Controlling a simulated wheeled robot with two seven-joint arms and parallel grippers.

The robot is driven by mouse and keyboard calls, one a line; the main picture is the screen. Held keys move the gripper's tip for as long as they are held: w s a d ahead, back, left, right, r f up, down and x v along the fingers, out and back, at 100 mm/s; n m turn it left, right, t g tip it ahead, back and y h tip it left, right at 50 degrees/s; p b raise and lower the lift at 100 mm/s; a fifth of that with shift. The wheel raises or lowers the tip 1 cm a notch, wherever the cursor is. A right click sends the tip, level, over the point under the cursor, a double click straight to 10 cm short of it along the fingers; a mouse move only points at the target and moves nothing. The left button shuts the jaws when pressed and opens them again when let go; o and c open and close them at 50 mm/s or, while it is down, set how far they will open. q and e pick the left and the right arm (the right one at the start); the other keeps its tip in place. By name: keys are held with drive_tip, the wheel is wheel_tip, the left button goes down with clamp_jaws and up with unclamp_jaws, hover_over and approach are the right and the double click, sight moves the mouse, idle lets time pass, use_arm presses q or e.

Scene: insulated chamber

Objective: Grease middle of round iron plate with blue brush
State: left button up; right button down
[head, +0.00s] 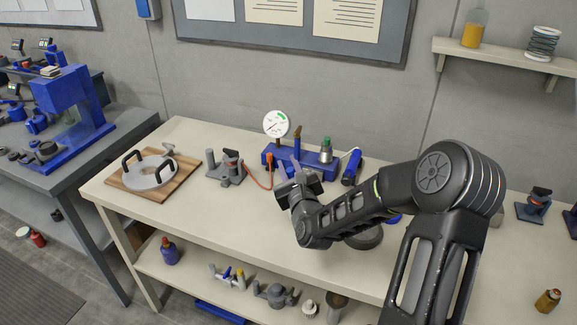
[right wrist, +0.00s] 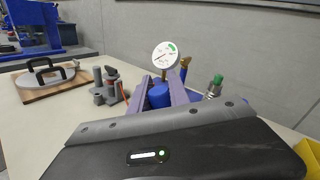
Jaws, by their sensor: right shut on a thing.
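My right gripper (head: 288,166) is over the table, in front of the blue gauge block. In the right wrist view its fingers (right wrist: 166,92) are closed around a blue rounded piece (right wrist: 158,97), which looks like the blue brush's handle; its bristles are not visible. A light grey round plate (head: 146,181) with two black handles lies on a wooden board at the table's left, apart from the gripper; it also shows in the right wrist view (right wrist: 40,80). A dark round disc (head: 366,239) lies partly hidden under my right arm. I cannot tell which is iron. My left gripper is out of view.
The blue block (head: 312,169) carries a dial gauge (head: 276,124). A grey fixture (head: 224,170) stands between board and block, beside an orange hose (head: 258,181). A blue cylinder (head: 351,168) stands right of the block. The table front (head: 215,215) is clear.

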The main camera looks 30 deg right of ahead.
wheel_tip(320, 180, up, 7)
drive_tip(key=p, duration=0.4)
idle(0.5)
drive_tip(key=shift+f, duration=0.1)
idle(0.7)
drive_tip(key=a+f+n+y, duration=0.2)
drive_tip(key=a+f+y, duration=0.1)
drive_tip(key=a, duration=0.8)
drive_tip(key=a+f+n+t+y, duration=0.1)
drive_tip(key=a+f, duration=0.4)
drive_tip(key=a, duration=0.6)
drive_tip(key=shift+w+n+y+b, duration=0.15)
drive_tip(key=shift+n+y+b, duration=0.25)
drive_tip(key=shift+y, duration=0.6)
